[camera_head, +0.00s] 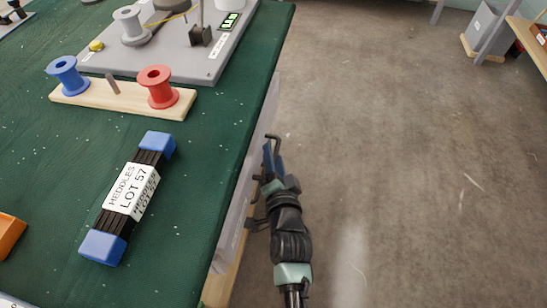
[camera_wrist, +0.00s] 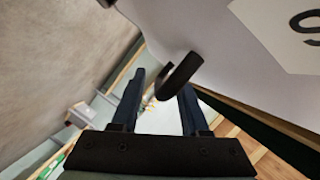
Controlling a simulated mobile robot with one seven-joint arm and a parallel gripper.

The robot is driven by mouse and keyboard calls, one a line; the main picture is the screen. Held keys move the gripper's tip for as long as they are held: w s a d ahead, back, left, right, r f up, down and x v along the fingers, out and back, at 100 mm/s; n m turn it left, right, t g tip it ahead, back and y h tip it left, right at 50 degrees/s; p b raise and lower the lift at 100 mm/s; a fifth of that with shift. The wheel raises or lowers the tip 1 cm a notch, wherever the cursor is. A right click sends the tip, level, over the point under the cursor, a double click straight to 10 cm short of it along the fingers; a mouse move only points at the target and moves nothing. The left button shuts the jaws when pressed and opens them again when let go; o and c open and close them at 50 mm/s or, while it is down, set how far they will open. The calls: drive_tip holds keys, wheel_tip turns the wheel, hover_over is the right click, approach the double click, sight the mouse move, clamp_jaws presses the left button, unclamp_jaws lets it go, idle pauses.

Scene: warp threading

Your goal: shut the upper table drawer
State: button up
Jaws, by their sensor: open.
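The upper drawer's pale grey front (camera_head: 238,205) shows as a narrow strip along the right edge of the green table. In the wrist view, a pale drawer front (camera_wrist: 225,65) with part of a white label fills the upper right. A dark curved handle (camera_wrist: 181,74) stands out from it. My gripper (camera_head: 271,155) is beside the drawer front, pointing away from the camera. In the wrist view my gripper (camera_wrist: 161,85) has its two fingers apart, with the handle's end between or just before them. I cannot tell whether they touch. How far the drawer is out is hidden.
On the table (camera_head: 200,150) are a heddles bundle (camera_head: 130,195), a wooden holder with blue (camera_head: 68,77) and red spools (camera_head: 157,88), and a grey device (camera_head: 205,65). Open floor (camera_head: 400,170) lies to the right. A shelf (camera_head: 530,45) stands far right.

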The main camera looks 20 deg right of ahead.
clamp_jaws()
idle(1.3)
